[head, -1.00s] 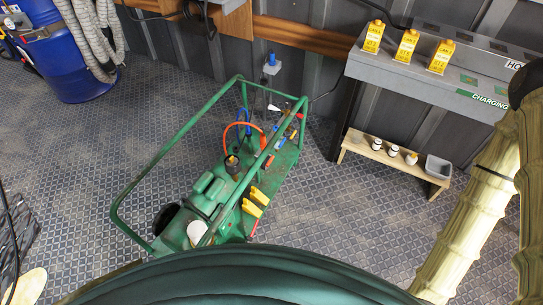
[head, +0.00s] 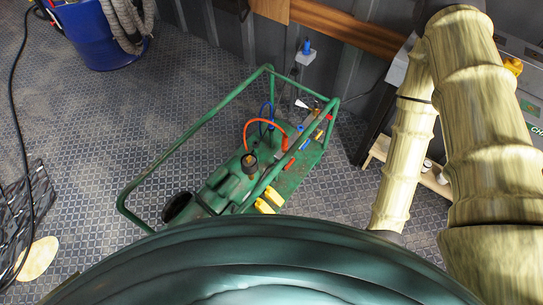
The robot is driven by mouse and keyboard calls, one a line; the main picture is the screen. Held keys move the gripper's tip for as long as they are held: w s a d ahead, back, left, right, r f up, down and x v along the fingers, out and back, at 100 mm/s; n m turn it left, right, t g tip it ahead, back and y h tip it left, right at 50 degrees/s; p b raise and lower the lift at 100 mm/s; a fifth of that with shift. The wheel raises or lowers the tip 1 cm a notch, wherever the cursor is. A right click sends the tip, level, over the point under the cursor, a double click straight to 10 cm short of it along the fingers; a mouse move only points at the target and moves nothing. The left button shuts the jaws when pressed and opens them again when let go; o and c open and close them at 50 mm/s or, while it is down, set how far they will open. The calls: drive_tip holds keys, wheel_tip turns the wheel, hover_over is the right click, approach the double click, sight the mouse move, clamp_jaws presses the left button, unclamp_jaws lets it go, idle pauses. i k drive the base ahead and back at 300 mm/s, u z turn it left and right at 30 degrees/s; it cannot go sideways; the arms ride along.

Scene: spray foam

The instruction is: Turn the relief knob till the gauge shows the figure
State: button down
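A green machine in a tubular green frame (head: 190,136) stands on the floor in the middle of the head view. My gripper is not in view; only my ribbed, pale-sleeved arm shows at right.
A blue drum (head: 98,38) with a grey corrugated hose (head: 122,22) stands at the back left. A low wooden bench (head: 436,184) and a grey charging shelf at right are partly hidden by my arm. A black cable runs down the left. The patterned floor (head: 110,120) left of the machine is clear.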

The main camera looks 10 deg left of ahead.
sight(317, 104)
drive_tip(key=k, duration=0.5)
drive_tip(key=z, duration=1.65)
drive_tip(key=i, duration=1.1)
drive_tip(key=u, duration=2.4)
